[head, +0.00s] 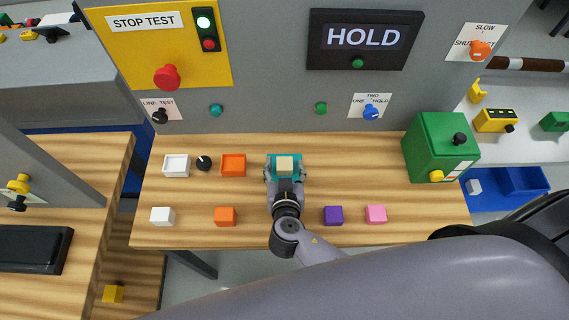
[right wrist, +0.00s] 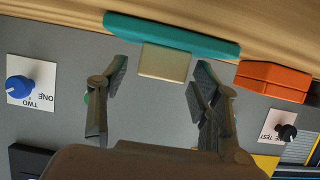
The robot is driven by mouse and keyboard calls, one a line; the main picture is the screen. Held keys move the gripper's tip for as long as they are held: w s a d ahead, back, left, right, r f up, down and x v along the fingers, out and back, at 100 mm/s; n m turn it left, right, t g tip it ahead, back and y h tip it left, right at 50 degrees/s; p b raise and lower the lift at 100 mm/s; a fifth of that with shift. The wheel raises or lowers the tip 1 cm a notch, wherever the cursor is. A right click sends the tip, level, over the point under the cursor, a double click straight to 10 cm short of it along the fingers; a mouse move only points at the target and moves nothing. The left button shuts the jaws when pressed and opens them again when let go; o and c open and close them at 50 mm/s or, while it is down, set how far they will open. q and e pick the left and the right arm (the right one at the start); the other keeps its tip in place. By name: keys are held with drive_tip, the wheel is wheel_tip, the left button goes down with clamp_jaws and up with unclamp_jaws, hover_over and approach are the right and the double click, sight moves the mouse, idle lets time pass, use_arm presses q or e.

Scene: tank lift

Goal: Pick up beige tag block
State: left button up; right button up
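The beige tag block (head: 285,163) sits on a teal pad (head: 270,157) near the back middle of the wooden table. In the right wrist view, the block (right wrist: 164,62) is on the teal pad (right wrist: 170,32), between and beyond the fingertips. My right gripper (head: 285,177) is directly at the block in the head view. In the right wrist view, its fingers (right wrist: 162,72) are open, with a visible gap on each side of the block. Whether the fingertips reach down alongside the block cannot be told. My left gripper is not in view.
A white tray (head: 176,155), a black knob (head: 204,163) and an orange tray (head: 233,155) stand left of the pad. White (head: 162,217), orange (head: 226,217), purple (head: 333,215) and pink (head: 376,215) blocks line the front. A green box (head: 432,150) is right. A grey panel (head: 270,95) rises behind.

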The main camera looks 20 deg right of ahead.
drive_tip(key=c, duration=1.1)
drive_tip(key=shift+r, duration=0.15)
